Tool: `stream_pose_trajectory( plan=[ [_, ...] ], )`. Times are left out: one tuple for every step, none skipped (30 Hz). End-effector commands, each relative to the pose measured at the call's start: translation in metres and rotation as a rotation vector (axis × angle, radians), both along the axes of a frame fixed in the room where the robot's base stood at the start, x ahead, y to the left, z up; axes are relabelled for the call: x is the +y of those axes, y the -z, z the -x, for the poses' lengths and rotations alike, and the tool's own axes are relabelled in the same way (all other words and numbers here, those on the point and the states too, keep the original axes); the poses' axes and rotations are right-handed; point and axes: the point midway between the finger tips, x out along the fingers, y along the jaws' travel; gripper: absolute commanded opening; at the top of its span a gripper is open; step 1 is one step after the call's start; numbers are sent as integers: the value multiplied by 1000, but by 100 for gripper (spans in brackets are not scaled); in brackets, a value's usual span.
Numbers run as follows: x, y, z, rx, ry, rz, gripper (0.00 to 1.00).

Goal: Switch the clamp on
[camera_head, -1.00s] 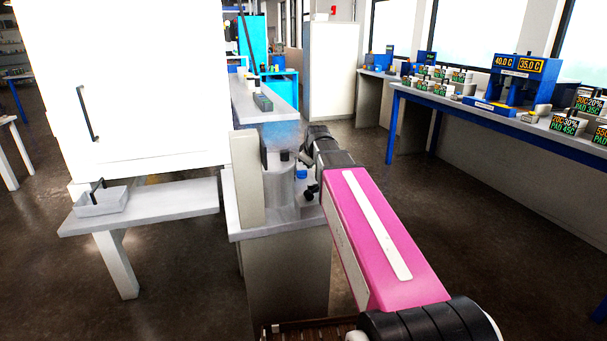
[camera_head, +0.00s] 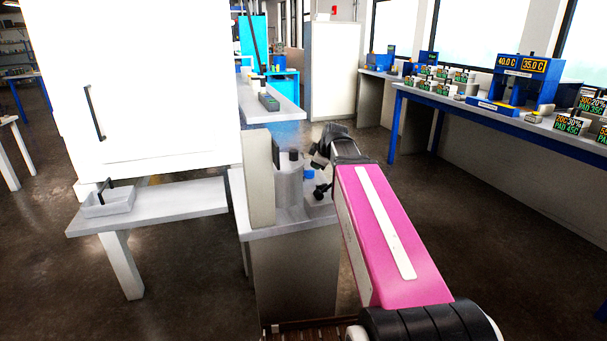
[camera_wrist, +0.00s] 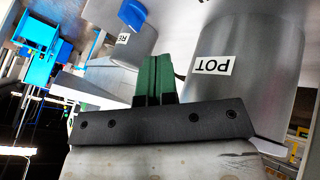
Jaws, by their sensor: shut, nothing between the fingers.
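My gripper shows in the wrist view with its green fingers (camera_wrist: 155,78) pressed together and nothing between them. A grey metal cylinder labelled POT (camera_wrist: 245,65) stands close beside the fingers, its label upside down in this view. A second pale container (camera_wrist: 125,45), with a label partly reading RE, has a blue part (camera_wrist: 132,13) on it. In the head view the grey pot (camera_head: 288,188) stands on a pedestal, with a blue piece (camera_head: 309,174) to its right. My wrist is just right of these; the fingertips are hard to make out there. I cannot identify the clamp or its switch.
The pedestal (camera_head: 295,275) has an upright beige panel (camera_head: 260,180) at its left. A white cabinet (camera_head: 150,80) and a low bench with a grey tray (camera_head: 108,204) are further left. A blue-framed bench (camera_head: 480,112) with devices runs along the right. Floor between is open.

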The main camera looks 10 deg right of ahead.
Motion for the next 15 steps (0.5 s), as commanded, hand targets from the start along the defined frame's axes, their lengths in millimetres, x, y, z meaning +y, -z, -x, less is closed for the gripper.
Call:
stream_pose_trajectory(
  plan=[
    [-1,-1,5,-5,-22,-1,0],
    [-2,-2,6,-8,-34,0,0],
    [-2,-3,7,-11,-47,0,0],
    [-2,-3,8,-12,-54,-1,0],
    [-2,-3,8,-13,-60,-1,0],
    [-2,-4,9,-14,-65,0,0],
    [-2,-4,9,-15,-67,0,0],
    [-2,-4,9,-16,-68,0,0],
    [-2,-4,9,-16,-68,0,0],
    [-2,-4,9,-16,-68,0,0],
    [-2,-4,9,-15,-68,1,0],
    [-2,-4,9,-15,-67,0,0],
    [-2,-4,9,-15,-67,0,0],
    [-2,-4,9,-15,-67,0,0],
    [-2,-4,8,-15,-67,0,0]
  ],
)
